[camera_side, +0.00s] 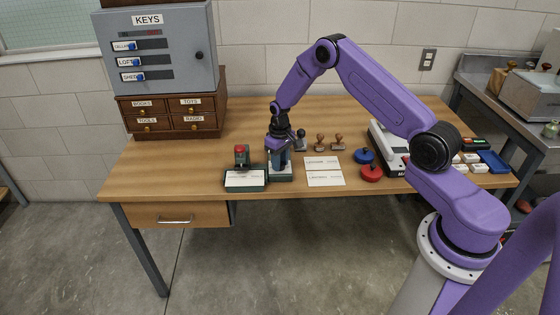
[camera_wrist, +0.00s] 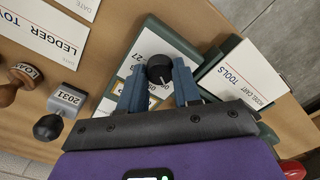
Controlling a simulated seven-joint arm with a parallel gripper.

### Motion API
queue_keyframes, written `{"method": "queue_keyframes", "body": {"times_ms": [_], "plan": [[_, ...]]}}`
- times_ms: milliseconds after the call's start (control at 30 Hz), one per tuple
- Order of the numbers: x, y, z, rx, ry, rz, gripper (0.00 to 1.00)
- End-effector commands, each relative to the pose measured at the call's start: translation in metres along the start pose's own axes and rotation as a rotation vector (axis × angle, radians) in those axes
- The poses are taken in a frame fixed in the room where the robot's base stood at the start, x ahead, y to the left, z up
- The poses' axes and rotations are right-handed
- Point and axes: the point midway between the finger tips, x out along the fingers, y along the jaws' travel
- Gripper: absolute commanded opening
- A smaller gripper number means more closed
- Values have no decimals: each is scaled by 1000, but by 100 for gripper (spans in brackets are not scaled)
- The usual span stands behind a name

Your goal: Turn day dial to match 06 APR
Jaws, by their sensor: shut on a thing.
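The day dial (camera_wrist: 160,69) is a round black knob in the wrist view, on a pale face plate (camera_wrist: 118,104) with a dark green surround. Printed numbers, 27 among them, ring the knob. Yellow-edged windows lie partly behind my left finger, and I cannot read a full date in them. My gripper (camera_wrist: 159,76) has its two blue-grey fingers on either side of the knob, shut on it. In the side view my gripper (camera_side: 279,160) points down over the small dark green device (camera_side: 281,177) and hides its dial.
A card reading TOOLS (camera_wrist: 238,75) lies on a green stand (camera_side: 246,187) close beside the device. A red-topped stamp (camera_side: 241,156) stands behind it.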

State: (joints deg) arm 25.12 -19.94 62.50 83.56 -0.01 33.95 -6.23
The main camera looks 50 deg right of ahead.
Motion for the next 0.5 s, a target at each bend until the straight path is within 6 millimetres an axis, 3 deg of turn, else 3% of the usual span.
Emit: {"method": "queue_keyframes", "body": {"times_ms": [500], "plan": [[0,0,0,195,-1,0,2]]}}
